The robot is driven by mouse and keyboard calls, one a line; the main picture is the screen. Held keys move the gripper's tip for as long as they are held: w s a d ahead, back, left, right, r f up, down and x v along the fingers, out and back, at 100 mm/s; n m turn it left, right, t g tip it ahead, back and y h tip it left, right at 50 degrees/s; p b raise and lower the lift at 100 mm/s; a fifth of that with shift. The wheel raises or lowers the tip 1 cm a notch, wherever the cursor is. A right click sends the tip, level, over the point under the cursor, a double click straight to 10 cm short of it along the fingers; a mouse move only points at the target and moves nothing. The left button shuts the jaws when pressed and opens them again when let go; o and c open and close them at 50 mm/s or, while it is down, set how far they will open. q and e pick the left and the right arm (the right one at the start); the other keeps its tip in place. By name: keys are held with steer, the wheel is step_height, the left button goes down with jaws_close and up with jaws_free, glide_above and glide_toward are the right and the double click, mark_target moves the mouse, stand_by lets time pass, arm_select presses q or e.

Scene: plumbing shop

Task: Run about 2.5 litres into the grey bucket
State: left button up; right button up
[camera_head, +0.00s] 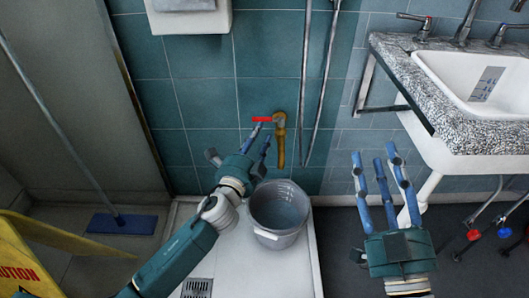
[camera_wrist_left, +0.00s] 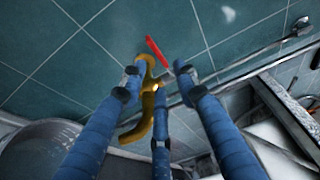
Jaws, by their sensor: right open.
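The grey bucket (camera_head: 262,237) stands upright on a white shower tray, below a brass tap (camera_head: 281,150) on the tiled wall. The tap has a red lever (camera_head: 262,119) pointing left. I see no stream under the spout, and I cannot tell the water level in the bucket. My left gripper (camera_head: 250,146) is raised just below and left of the lever. In the left wrist view its fingers (camera_wrist_left: 158,75) are apart, with the red lever (camera_wrist_left: 157,52) beyond the tips and the brass tap (camera_wrist_left: 148,105) partly behind them. My right gripper (camera_head: 382,172) is open and empty, right of the bucket.
A stone-topped sink (camera_head: 440,75) stands at the right, with red and blue valves (camera_head: 488,234) beneath it. A blue mop (camera_head: 122,223) and a yellow caution sign (camera_head: 22,262) are at the left. The white tray (camera_head: 240,270) has a floor drain (camera_head: 197,288) near the front.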

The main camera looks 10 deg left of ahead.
arm_select(q)
steer(key=s+d+n+y, duration=0.3)
steer(key=s+n+y, duration=0.1)
steer(key=s+y, duration=0.2)
steer(key=shift+s+d+g+y, duration=0.2)
steer(key=shift+d+g+y, duration=0.1)
steer(key=shift+d+y, duration=0.1)
stand_by(0.4)
